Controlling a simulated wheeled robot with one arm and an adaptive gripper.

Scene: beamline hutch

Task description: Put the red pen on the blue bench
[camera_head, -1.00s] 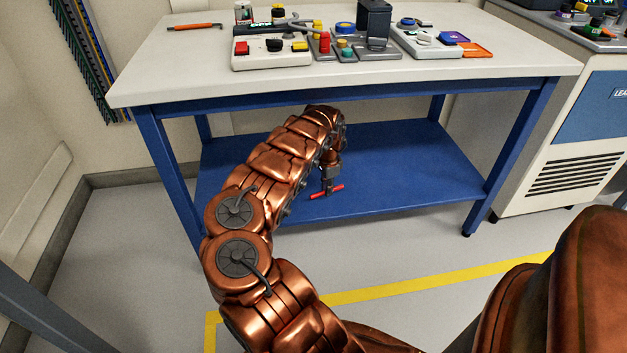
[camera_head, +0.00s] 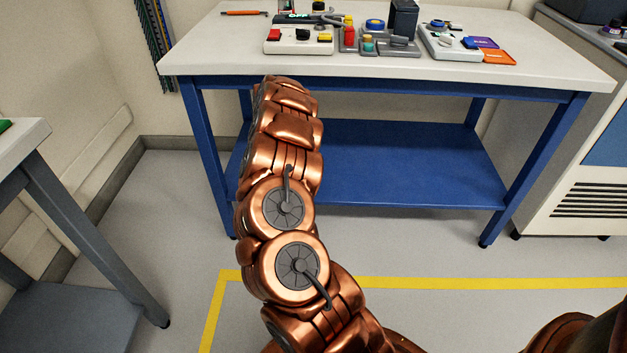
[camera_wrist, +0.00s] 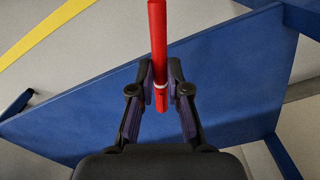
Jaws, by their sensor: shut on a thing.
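The red pen (camera_wrist: 157,35) is held between the fingertips of my gripper (camera_wrist: 161,82) in the wrist view. My gripper is shut on it, and the pen points toward the top of the picture. Behind it shows a broad blue surface of the blue bench (camera_wrist: 90,110); I cannot tell the gap between pen and surface. In the head view the bench (camera_head: 410,165) has a blue frame, a blue lower shelf and a pale worktop. My gripper and the pen are hidden behind my arm there.
The worktop carries a white control box (camera_head: 298,42), an orange tool (camera_head: 244,13) and several other devices. A grey table (camera_head: 85,235) stands at the left, a white cabinet (camera_head: 575,185) at the right. A yellow line (camera_head: 450,282) crosses the floor. The visible shelf is bare.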

